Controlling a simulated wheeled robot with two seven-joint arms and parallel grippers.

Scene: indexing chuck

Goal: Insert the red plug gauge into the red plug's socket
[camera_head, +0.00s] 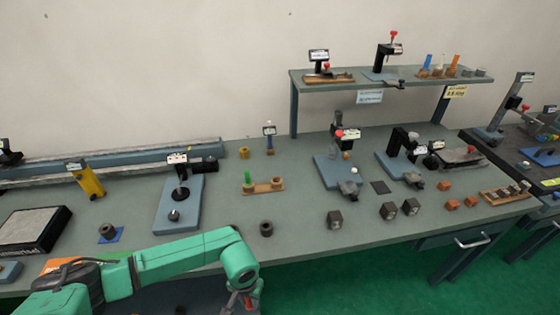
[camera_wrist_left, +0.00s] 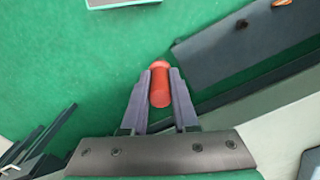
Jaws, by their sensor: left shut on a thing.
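The red plug gauge (camera_wrist_left: 160,88) is between the fingers of my left gripper (camera_wrist_left: 160,72) in the left wrist view, with its rounded end past the fingertips. In the head view my left gripper (camera_head: 243,301) is at the bottom edge, in front of the bench, and only a bit of red shows there. A small wooden stand (camera_head: 263,188) on the bench has two round sockets. A green plug (camera_head: 246,181) stands in the left one, and the right socket (camera_head: 277,183) looks empty. My right gripper is out of view.
A dark round ring (camera_head: 266,228) lies near the bench's front edge, in front of the stand. A blue-based gauge stand (camera_head: 178,205) is to the left and another (camera_head: 338,172) to the right. Dark blocks (camera_head: 389,210) sit further right. Green floor shows below the gripper.

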